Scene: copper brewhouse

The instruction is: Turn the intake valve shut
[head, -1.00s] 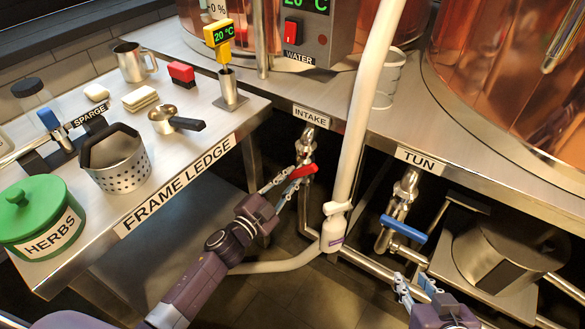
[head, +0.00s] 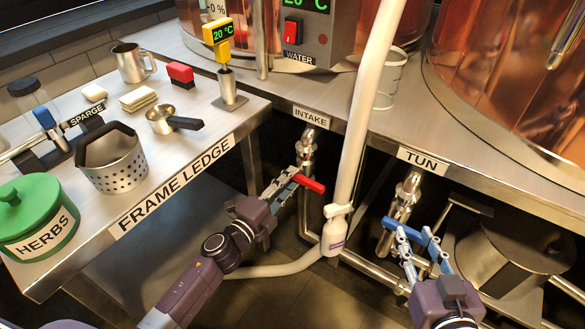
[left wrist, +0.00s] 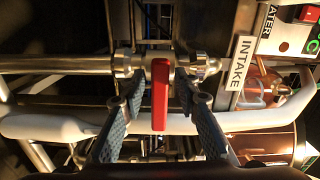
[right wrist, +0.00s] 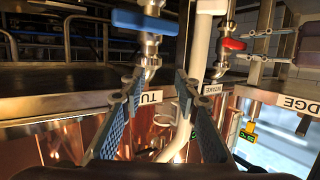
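The intake valve has a red lever handle (head: 312,183) on a metal pipe under the INTAKE label (head: 310,117). In the left wrist view the red handle (left wrist: 160,95) lies across the pipe (left wrist: 55,64). My left gripper (head: 287,184) is at the valve, its fingers open on either side of the handle with gaps showing. My right gripper (head: 418,240) is open and empty, close by the blue handle (head: 404,229) of the TUN valve. In the right wrist view that blue handle (right wrist: 138,21) sits beyond the fingertips, not between them.
A white hose (head: 362,110) runs down just right of the intake valve. The frame ledge (head: 205,143) at the left carries a green herbs jar (head: 35,215), a perforated basket (head: 115,165) and several small items. A metal pot (head: 505,255) stands under the counter at the right.

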